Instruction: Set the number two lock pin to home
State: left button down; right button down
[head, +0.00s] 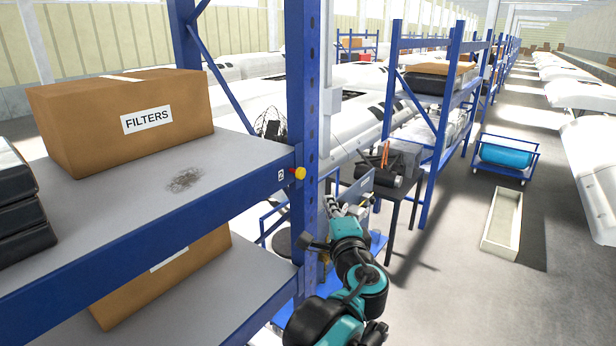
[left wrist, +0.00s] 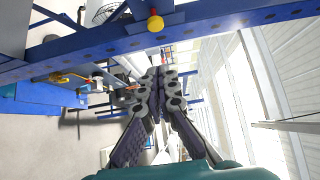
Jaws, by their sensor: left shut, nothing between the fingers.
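The number two lock pin shows as a yellow round knob (head: 300,173) at the right end of the upper shelf's blue beam, where it meets the upright. A small tag with a "2" (head: 281,175) is just left of it, and a bit of red shows between them. The yellow knob also shows at the top of the left wrist view (left wrist: 155,23). My left gripper (head: 334,205) is to the right of and below the knob, apart from it. Its fingers (left wrist: 160,74) are shut together and empty. My right gripper is not in view.
The blue upright (head: 304,90) stands close beside my left arm. A "FILTERS" box (head: 125,115) and black cases (head: 20,205) are on the upper shelf. A dark table (head: 390,190) with equipment stands behind the gripper. The aisle floor to the right has open room.

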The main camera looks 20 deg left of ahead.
pick_arm(q)
jog(key=p, duration=0.1)
send_near(305, 173)
jog(key=w+d, duration=0.1)
jog(key=w, duration=0.3)
jog(key=a, duration=0.1)
jog(key=w+a+p, duration=0.1)
jog(key=a, duration=0.1)
jog(key=shift+w+a, duration=0.2)
jog(key=shift+w+d, duration=0.1)
